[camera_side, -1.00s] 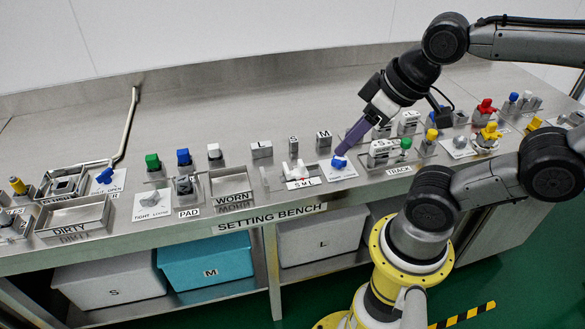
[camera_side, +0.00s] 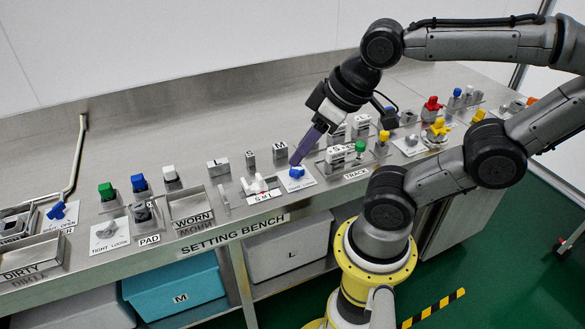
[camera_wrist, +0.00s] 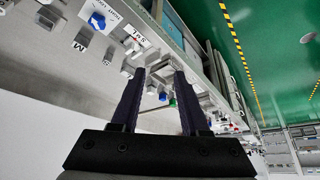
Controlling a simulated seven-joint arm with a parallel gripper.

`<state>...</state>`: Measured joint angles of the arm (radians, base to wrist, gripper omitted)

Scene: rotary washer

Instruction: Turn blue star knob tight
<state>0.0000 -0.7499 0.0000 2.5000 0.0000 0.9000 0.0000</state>
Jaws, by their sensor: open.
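The blue star knob (camera_side: 296,173) sits on a white labelled plate (camera_side: 306,181) at the front of the bench, right of the S M L rack. My gripper (camera_side: 295,162) points down at a slant with its purple fingertips just above or at the knob; contact cannot be told. In the wrist view the two dark fingers (camera_wrist: 160,75) are apart with nothing between them. There the blue knob (camera_wrist: 97,21) shows up and left of the fingertips, outside the gap.
Another blue knob (camera_side: 56,211) stands at the far left, and a grey knob on the TIGHT plate (camera_side: 109,237). The S M L rack (camera_side: 262,188) is close left of my gripper. The TRACK tray with a green-topped piece (camera_side: 360,147) is close right.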

